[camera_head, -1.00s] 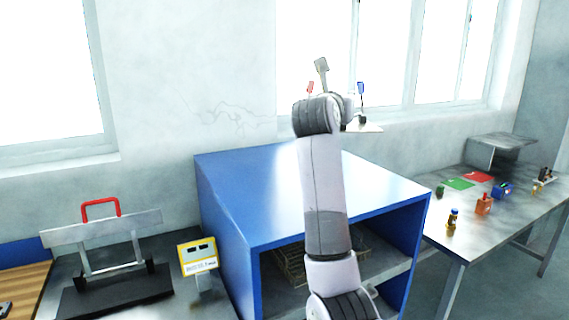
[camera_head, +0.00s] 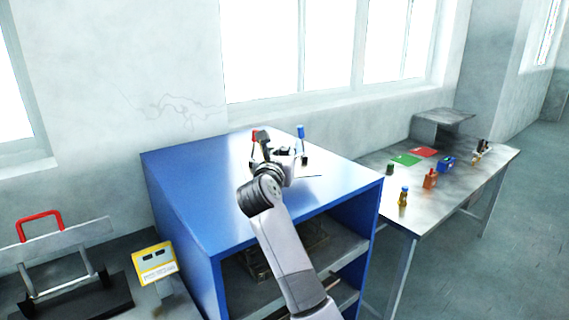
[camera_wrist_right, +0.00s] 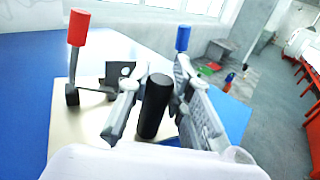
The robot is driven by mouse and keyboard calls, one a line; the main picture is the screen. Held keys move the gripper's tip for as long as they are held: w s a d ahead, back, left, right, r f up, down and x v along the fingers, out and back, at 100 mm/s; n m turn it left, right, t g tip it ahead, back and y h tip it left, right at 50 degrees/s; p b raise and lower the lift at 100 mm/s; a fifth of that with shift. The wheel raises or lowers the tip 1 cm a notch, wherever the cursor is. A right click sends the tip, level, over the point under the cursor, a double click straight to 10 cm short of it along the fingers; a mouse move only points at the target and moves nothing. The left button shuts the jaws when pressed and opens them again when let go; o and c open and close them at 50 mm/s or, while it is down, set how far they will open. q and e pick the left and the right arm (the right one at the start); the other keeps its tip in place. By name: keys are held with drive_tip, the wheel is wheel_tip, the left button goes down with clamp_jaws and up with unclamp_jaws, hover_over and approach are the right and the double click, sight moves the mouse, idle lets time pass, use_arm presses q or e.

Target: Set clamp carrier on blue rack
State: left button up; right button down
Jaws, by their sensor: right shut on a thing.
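The clamp carrier is a pale plate (camera_wrist_right: 60,125) with a red-handled clamp (camera_wrist_right: 78,28), a blue-handled clamp (camera_wrist_right: 182,38) and a black upright post (camera_wrist_right: 154,104). My right gripper (camera_head: 284,166) is shut on the post, with a finger on each side in the right wrist view (camera_wrist_right: 156,100). The red handle (camera_head: 255,135) and blue handle (camera_head: 301,132) show past the gripper in the head view. The carrier is over the top of the blue rack (camera_head: 190,185). I cannot tell whether its plate touches the top. My left gripper is not in view.
A table (camera_head: 400,220) with small coloured parts, a green mat (camera_head: 406,160) and a red mat (camera_head: 425,152) stands right of the rack. A yellow-framed sign (camera_head: 154,263) and a red-handled stand (camera_head: 40,225) are at left. The rack top around the carrier is clear.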

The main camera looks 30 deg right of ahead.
drive_tip(key=shift+f, duration=0.15)
drive_tip(key=shift+s+f, duration=0.1)
drive_tip(key=shift+f, duration=0.25)
wheel_tip(320, 180, down, 2)
drive_tip(key=shift+f+p, duration=0.15)
drive_tip(key=shift+p, duration=0.3)
drive_tip(key=shift+f, duration=0.5)
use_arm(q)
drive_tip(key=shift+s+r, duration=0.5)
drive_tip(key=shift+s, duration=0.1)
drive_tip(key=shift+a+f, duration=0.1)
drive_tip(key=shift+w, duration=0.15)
use_arm(e)
drive_tip(key=c, duration=1.4)
unclamp_jaws()
drive_tip(key=shift+f, duration=0.15)
drive_tip(key=shift+c, duration=0.2)
